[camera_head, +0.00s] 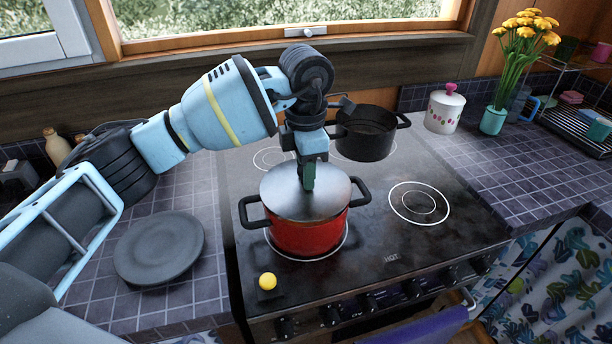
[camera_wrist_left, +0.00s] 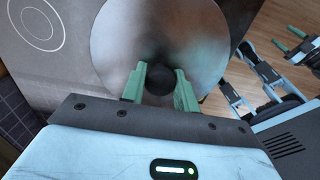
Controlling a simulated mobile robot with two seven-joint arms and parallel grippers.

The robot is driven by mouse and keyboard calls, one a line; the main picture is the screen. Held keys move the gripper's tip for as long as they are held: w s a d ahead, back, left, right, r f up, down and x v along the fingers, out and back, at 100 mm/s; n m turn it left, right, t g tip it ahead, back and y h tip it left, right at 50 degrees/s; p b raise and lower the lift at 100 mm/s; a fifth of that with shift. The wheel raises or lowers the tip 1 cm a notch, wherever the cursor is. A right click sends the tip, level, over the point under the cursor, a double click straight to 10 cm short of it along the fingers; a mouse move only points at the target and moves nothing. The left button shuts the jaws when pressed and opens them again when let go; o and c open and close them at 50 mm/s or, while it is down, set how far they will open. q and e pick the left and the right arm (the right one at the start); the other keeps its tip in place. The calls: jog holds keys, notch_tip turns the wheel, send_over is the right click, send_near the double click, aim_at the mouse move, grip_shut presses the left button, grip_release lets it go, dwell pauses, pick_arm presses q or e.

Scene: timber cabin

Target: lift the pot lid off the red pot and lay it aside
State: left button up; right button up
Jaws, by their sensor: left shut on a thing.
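The red pot (camera_head: 308,238) stands on the front left burner of the stove, with black handles on both sides. The metal pot lid (camera_head: 285,200) covers its top; in the head view I cannot tell any gap between lid and pot. My left gripper (camera_head: 308,183) comes down from above onto the middle of the lid. In the left wrist view its green fingers (camera_wrist_left: 161,88) are on both sides of the dark round lid knob (camera_wrist_left: 160,77), shut on it. The lid (camera_wrist_left: 205,38) also fills the upper middle there. My right gripper does not show in the head view.
A dark pot (camera_head: 366,138) stands behind on the stove. A dark grey plate (camera_head: 158,248) lies on the tiled counter left of the stove. A yellow ball-like thing (camera_head: 268,281) is at the stove's front left. The front right burner (camera_head: 419,203) is clear.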

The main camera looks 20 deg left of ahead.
pick_arm(q)
jog(key=shift+s+d+r, duration=0.1)
jog(key=shift+s+r, duration=0.1)
jog(key=shift+r, duration=0.3)
jog(key=shift+s+d+r, duration=0.1)
jog(key=shift+s+r, duration=0.1)
jog(key=shift+r, duration=0.3)
jog(key=s+d, duration=0.2)
jog(key=s, duration=0.5)
jog(key=s+d+r, duration=0.1)
jog(key=s+d, duration=0.2)
jog(key=s, duration=0.4)
jog(key=shift+s+r, duration=0.15)
jog(key=shift+r, duration=0.05)
